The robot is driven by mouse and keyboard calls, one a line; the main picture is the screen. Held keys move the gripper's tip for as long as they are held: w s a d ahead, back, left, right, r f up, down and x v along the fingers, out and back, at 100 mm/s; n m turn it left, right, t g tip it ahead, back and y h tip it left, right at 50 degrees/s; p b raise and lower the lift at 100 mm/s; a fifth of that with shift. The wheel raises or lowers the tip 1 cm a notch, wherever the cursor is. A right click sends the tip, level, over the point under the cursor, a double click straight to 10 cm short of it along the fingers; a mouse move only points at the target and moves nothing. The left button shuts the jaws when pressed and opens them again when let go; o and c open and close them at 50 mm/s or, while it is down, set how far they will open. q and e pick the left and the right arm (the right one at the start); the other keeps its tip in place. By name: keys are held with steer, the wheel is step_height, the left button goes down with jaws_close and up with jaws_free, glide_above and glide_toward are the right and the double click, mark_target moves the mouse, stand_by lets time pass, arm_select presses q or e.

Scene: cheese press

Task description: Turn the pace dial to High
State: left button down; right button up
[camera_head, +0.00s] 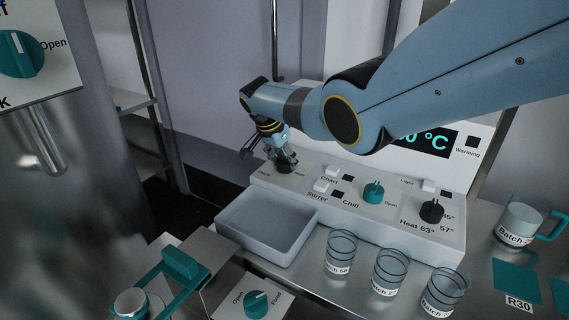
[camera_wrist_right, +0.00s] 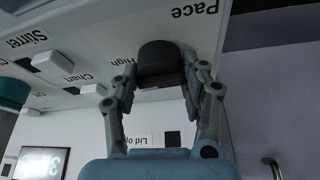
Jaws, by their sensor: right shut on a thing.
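The pace dial (camera_wrist_right: 160,62) is a dark round knob on the white sloped control panel. In the wrist view the upside-down label "Pace" is above it and "High" is beside it on the left. My right gripper (camera_wrist_right: 160,75) is shut on the dial, one finger on each side. In the head view my right gripper (camera_head: 283,160) reaches down onto the dial (camera_head: 284,167) at the panel's left end and covers most of it. I cannot tell which way the dial's pointer faces. My left gripper is not in view.
The white panel (camera_head: 330,205) also carries switches, a teal Chill knob (camera_head: 374,192) and a black Heat knob (camera_head: 432,211). A grey tray (camera_head: 240,240) stands in front of it. Several labelled glasses (camera_head: 341,252) and a mug (camera_head: 517,225) stand on the steel counter.

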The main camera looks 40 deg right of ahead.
steer(key=shift+m, duration=0.5)
steer(key=shift+w, duration=0.1)
steer(key=o, duration=1.2)
steer(key=shift+r, duration=0.1)
steer(key=v, duration=1.1)
steer(key=shift+w+a+r, duration=0.15)
steer(key=shift+r, duration=0.25)
